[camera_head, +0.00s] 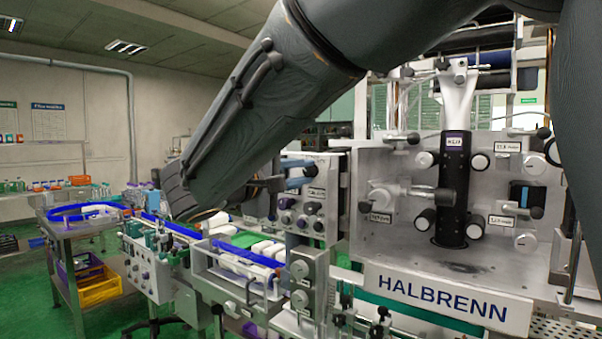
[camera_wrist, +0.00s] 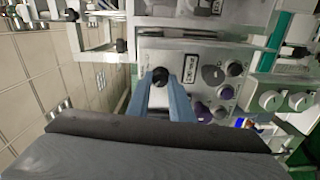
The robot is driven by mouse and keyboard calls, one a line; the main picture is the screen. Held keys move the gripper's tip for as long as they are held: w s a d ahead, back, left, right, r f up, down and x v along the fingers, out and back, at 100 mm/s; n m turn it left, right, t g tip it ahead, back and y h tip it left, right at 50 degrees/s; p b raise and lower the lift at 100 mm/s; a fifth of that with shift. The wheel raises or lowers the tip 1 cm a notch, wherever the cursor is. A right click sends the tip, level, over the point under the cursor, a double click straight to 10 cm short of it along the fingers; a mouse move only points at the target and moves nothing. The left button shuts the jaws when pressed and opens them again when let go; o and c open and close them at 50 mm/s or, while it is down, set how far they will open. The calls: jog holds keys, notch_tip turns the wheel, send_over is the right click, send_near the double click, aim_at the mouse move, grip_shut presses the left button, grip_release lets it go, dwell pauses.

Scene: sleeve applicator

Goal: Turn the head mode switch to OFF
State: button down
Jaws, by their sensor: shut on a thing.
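A grey control panel (camera_wrist: 225,62) with several knobs fills the middle of the wrist view. It also shows in the head view (camera_head: 330,190), partly behind my arm. My gripper (camera_wrist: 161,80) reaches the panel with two blue-grey fingers, one on each side of a round black knob (camera_wrist: 160,74). The fingers are shut on this knob, which sits at the panel's edge beside a small white label (camera_wrist: 191,69). The label's words and the knob's pointing direction are too small to read. In the head view, my gripper (camera_head: 311,173) meets the panel's upper left part.
Other grey and purple knobs (camera_wrist: 212,74) sit close to the right of my fingers in the wrist view. A conveyor with a blue rail (camera_head: 245,254) runs below the panel. The large HALBRENN machine (camera_head: 440,297) stands to the right. Green floor (camera_head: 35,300) is open at lower left.

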jog(key=c, duration=1.6)
grip_release()
jog(key=shift+o, duration=0.2)
